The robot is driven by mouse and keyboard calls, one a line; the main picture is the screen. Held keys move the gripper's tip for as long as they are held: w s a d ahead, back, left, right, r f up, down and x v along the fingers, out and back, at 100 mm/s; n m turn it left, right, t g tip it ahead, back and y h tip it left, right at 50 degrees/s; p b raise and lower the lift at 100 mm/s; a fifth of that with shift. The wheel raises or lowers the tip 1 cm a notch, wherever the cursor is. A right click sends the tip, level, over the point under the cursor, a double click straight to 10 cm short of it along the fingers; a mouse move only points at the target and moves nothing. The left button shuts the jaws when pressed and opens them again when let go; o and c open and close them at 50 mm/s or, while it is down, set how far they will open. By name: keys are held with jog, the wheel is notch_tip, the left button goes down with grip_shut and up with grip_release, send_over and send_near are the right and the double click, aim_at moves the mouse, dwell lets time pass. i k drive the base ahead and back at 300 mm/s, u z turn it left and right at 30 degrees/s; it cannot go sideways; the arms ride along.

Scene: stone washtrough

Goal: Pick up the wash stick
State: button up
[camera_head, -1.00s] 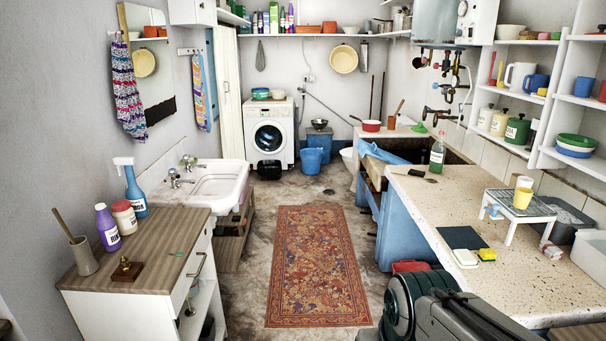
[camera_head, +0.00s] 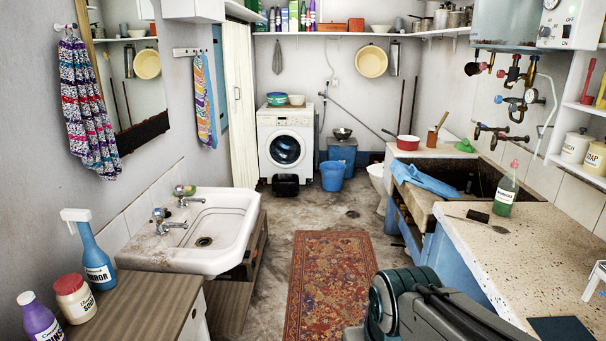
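No item is labelled as the wash stick, so I cannot tell for certain which it is. A wooden stick (camera_head: 441,121) stands tilted in a brown holder (camera_head: 432,138) by the far end of the stone trough (camera_head: 465,178), right of a red pan. Two long dark poles (camera_head: 407,102) lean upright against the back wall. A thin dark handled thing (camera_head: 477,221) lies on the speckled counter beside a small black block. My folded arm (camera_head: 425,305) shows at the bottom, far from all of these. My gripper is not in view.
A patterned rug (camera_head: 330,285) covers the open floor ahead. A sink (camera_head: 195,235) and wooden-topped cabinet (camera_head: 150,300) border the left, the speckled counter (camera_head: 520,250) the right. A green bottle (camera_head: 505,190) stands near the trough. A blue bucket (camera_head: 333,176) and washing machine (camera_head: 286,145) are behind.

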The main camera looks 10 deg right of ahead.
aim_at(443, 119)
jog(key=z, duration=0.15)
jog(key=i, duration=1.55)
jog(key=z, duration=0.65)
jog(key=i, duration=1.95)
jog(key=z, duration=0.5)
